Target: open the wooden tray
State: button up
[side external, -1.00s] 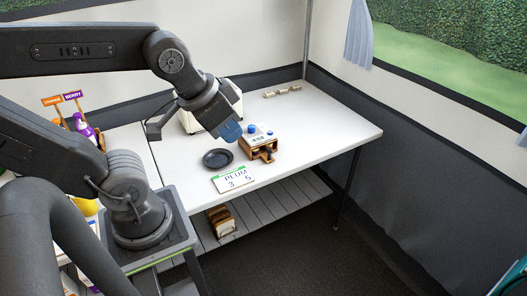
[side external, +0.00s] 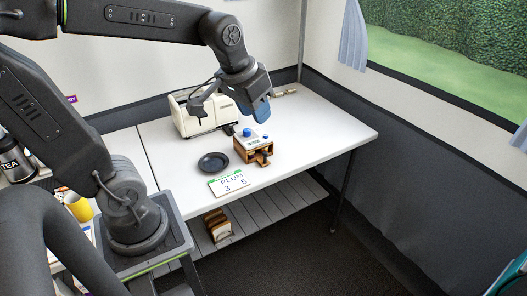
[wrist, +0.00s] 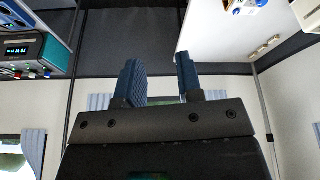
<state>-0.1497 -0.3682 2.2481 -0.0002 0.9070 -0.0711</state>
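A small wooden unit (side external: 243,156) stands near the front of the white table in the side view, with a white top carrying blue knobs. A dark handle-like part (side external: 264,158) is at its front right; whether its tray is pulled out is too small to tell. My gripper (side external: 262,116) is above and slightly behind the unit, apart from it. In the wrist view its two blue fingers (wrist: 158,75) are apart with nothing between them. A part of the wooden unit (wrist: 247,4) shows at the top edge there.
A dark round plate (side external: 213,162) and a PLUM card (side external: 229,184) lie left of the unit. A cream toaster-like appliance (side external: 197,118) stands behind. Small pale pieces (side external: 286,92) lie at the back edge. The table's right side is clear.

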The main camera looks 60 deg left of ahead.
jog(key=w+a+f+n+g, duration=0.25)
jog(key=w+a+f, duration=0.35)
jog(key=w+a, duration=0.45)
jog(key=n+g, duration=0.2)
jog(key=n, duration=0.2)
send_near(265, 152)
jog(key=shift+t+h, duration=0.25)
jog(key=shift+h, duration=0.05)
jog(key=f, duration=0.9)
jog(key=shift+s+a+f, duration=0.15)
jog(key=shift+s+f, duration=0.05)
grip_shut()
